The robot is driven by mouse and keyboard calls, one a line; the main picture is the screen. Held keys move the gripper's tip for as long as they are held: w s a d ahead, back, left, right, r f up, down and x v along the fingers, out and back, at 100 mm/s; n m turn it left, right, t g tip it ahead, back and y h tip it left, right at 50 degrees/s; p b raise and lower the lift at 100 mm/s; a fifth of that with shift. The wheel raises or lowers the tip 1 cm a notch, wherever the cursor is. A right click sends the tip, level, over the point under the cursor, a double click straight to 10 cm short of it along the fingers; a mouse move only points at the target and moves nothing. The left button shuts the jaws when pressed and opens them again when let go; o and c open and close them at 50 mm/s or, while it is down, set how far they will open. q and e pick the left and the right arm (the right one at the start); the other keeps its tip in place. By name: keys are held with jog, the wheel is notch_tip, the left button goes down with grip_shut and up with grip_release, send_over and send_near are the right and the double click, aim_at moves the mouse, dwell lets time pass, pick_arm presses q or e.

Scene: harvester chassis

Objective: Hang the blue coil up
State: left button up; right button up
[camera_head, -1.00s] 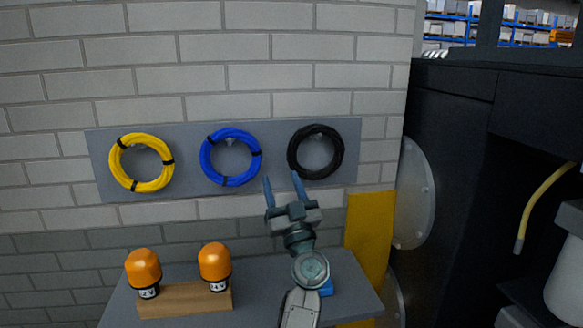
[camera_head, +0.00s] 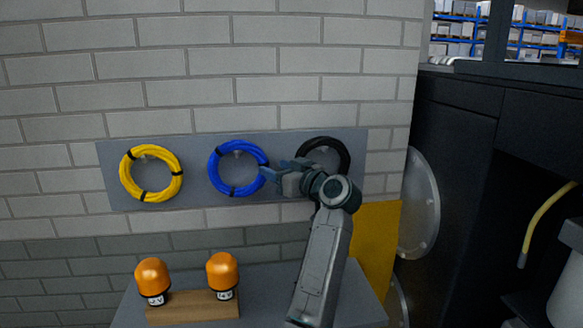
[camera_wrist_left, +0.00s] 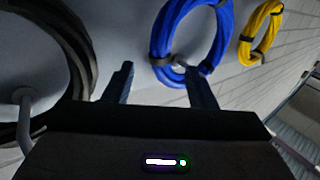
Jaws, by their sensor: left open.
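The blue coil (camera_head: 216,178), with black ties, hangs on a peg in the middle of the grey wall panel (camera_head: 110,200). My left gripper (camera_head: 268,177) is open and empty, its fingers pointing left, at the right side of the blue coil. In the head view its fingertips overlap or nearly meet the coil's right edge; I cannot tell if they touch. In the left wrist view the blue coil (camera_wrist_left: 226,25) shows beyond the open fingers (camera_wrist_left: 160,86), with its peg near the right finger. My right gripper is not in view.
A yellow coil (camera_head: 127,178) hangs left of the blue one. A black coil (camera_head: 338,148) hangs right, partly behind my left wrist. Below, two orange-domed lamps (camera_head: 152,272) stand on a wooden block (camera_head: 190,306) on a grey table. A dark machine (camera_head: 455,150) stands right.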

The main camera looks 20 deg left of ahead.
aim_at(266, 163)
pick_arm(q)
jog(key=shift+p+x, duration=0.65)
jog(key=shift+x, duration=1.5)
jog(key=shift+r, duration=0.1)
grip_shut()
